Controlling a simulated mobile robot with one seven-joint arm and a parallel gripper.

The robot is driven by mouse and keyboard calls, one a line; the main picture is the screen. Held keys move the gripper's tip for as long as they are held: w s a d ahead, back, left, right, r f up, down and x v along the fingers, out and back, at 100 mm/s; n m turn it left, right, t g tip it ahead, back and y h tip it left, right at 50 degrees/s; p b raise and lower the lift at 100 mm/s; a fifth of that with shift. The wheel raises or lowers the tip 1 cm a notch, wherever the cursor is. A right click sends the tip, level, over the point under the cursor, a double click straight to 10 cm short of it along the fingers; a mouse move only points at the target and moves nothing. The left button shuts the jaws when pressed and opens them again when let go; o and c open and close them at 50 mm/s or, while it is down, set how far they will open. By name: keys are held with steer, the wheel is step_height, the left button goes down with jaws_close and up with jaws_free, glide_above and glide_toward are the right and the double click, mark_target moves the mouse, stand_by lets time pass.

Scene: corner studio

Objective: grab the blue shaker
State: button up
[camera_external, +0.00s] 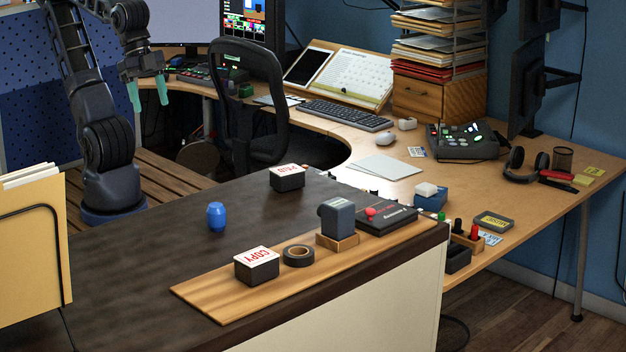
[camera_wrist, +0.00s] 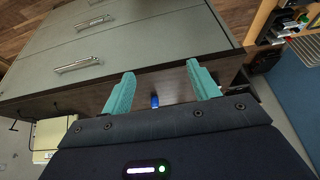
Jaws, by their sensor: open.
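The blue shaker (camera_external: 216,216) is a small rounded blue object standing on the dark counter top (camera_external: 130,262), left of the wooden board. My gripper (camera_external: 148,97), with two teal fingers, hangs in the air behind and to the left of the shaker, well apart from it. The fingers are spread and nothing is between them. In the wrist view the teal fingertips of my gripper (camera_wrist: 160,80) are wide apart. A small blue spot, likely the shaker (camera_wrist: 155,101), shows far off between them.
A wooden board (camera_external: 212,297) holds a COPY stamp (camera_external: 257,266), a tape roll (camera_external: 298,255) and a dark stamp block (camera_external: 337,217). A PAID stamp (camera_external: 287,178) sits behind. File folders (camera_external: 35,245) stand at the left. The counter around the shaker is clear.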

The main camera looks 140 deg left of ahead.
steer(key=w+d+r+m, duration=0.1)
steer(key=w+d, duration=0.1)
steer(key=w, duration=0.6)
steer(key=w+d+r+m, duration=0.1)
steer(key=w+d, duration=0.1)
steer(key=w, duration=0.7)
steer(key=m+h, duration=0.2)
steer(key=m, duration=0.1)
glide_toward(215, 204)
steer(key=f, duration=0.1)
steer(key=shift+g, duration=0.3)
steer(key=x, duration=0.5)
steer(key=shift+w+d, duration=0.2)
steer(key=shift+d, duration=0.15)
steer(key=shift+a+x, duration=0.15)
steer(key=shift+x, duration=1.15)
steer(key=shift+a+x, duration=0.15)
steer(key=shift+x, duration=1.2)
steer(key=shift+w, duration=0.2)
steer(key=c, duration=1.1)
